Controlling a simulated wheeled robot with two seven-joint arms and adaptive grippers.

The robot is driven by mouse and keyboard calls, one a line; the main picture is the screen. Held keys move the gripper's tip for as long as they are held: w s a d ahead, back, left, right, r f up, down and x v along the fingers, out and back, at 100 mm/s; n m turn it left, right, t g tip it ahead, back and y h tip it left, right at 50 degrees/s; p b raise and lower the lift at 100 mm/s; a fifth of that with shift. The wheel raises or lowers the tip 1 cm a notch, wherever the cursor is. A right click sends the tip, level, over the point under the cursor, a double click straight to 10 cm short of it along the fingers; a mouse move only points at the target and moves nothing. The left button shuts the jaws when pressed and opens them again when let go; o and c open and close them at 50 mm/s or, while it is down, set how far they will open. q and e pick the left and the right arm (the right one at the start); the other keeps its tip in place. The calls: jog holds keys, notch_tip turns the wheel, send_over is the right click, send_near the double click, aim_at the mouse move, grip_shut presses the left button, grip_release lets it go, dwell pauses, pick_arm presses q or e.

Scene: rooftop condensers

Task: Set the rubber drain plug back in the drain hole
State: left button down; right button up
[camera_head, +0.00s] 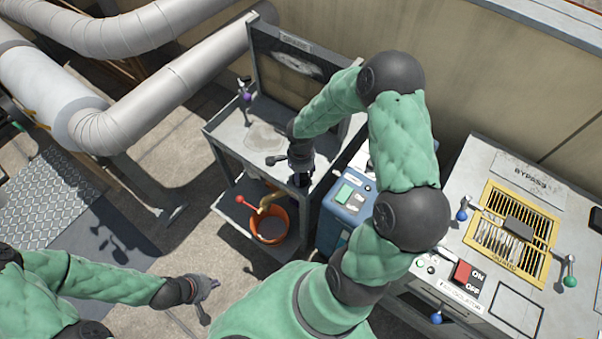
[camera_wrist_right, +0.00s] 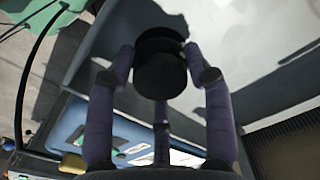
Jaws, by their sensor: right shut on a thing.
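A black round rubber plug (camera_wrist_right: 160,65) sits between the purple fingers of my right gripper (camera_wrist_right: 160,78) in the right wrist view. The fingers are shut on it. In the head view my right gripper (camera_head: 301,180) points down at the right front edge of the grey bench (camera_head: 228,130); the plug is hidden there. My left gripper (camera_head: 205,295) is low at the left, away from the bench, with its fingers spread and empty. I cannot make out the drain hole in either view.
An orange bucket (camera_head: 270,226) stands on the bench's lower shelf. A blue box (camera_head: 346,200) stands right of the bench. A grey cabinet with a yellow grille (camera_head: 507,240) is at the right. Large pipes (camera_head: 170,95) run at the upper left.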

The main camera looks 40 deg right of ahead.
jog(key=shift+f+b, duration=0.6)
jog(key=shift+b, duration=0.55)
dwell(2.0)
jog(key=o, duration=1.3)
jog(key=shift+o, duration=0.2)
notch_tip(320, 180, up, 12)
